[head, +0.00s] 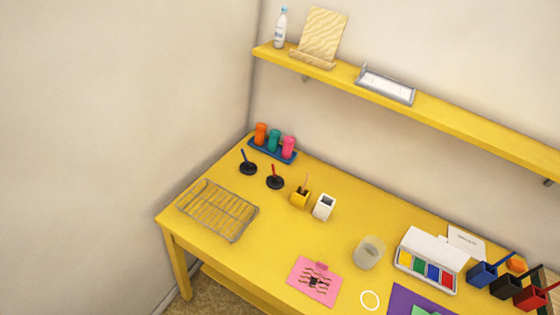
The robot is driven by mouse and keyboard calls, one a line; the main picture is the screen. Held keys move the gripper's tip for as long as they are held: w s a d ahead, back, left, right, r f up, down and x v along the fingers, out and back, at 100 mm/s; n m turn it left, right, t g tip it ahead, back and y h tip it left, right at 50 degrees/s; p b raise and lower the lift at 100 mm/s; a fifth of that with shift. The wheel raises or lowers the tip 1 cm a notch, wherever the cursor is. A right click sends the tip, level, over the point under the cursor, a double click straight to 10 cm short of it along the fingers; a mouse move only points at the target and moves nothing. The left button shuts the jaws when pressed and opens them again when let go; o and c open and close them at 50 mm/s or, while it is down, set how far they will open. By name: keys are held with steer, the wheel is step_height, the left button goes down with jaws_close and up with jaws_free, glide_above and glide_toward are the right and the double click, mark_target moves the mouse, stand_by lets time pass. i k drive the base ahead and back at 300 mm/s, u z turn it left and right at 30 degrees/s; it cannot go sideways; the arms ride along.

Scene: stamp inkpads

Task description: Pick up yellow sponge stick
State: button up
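A small yellow block-like holder (299,199) stands near the middle of the yellow table. A thin tan-orange stick (305,183) rises from it, tilted slightly. This looks like the yellow sponge stick; its lower end is hidden in the holder, so I cannot see a sponge. My gripper is not in view.
A white holder (324,207) stands close to the right of the yellow one. Black-based blue (248,166) and red (275,180) sticks stand to the left, beyond a wire rack (218,211). A cloudy cup (369,253) and paint box (427,262) are right. A shelf (440,109) overhangs behind.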

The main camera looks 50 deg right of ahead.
mark_target(308, 173)
steer(key=z, duration=0.45)
steer(key=i, duration=1.2)
steer(key=z, duration=0.75)
steer(key=k, duration=0.7)
steer(key=z, duration=0.2)
steer(key=i, duration=0.8)
steer(key=u, duration=0.1)
